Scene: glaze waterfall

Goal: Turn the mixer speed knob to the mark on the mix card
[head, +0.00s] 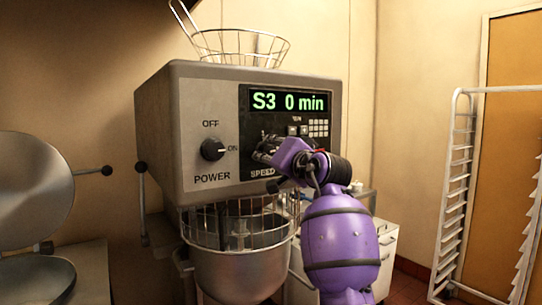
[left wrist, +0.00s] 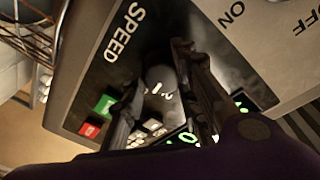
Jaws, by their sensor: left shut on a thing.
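The mixer (head: 160,120) stands ahead, with a dark control panel on its front. Its display (head: 289,102) reads "S3 0 min". My left gripper (head: 268,150) is at the panel, just above the SPEED label, and hides the speed knob in the head view. In the left wrist view, the grey speed knob (left wrist: 160,80) sits between the two dark fingers of my left gripper (left wrist: 158,68), which are shut on it. Its pointer is hard to make out. My right gripper is not in view. I see no mix card in either view.
The POWER knob (head: 213,149) is left of the panel, between OFF and ON labels. Green and red buttons (left wrist: 97,117) lie near the fingers. A wire guard and steel bowl (head: 238,270) are below. A white rack (head: 455,190) stands at right.

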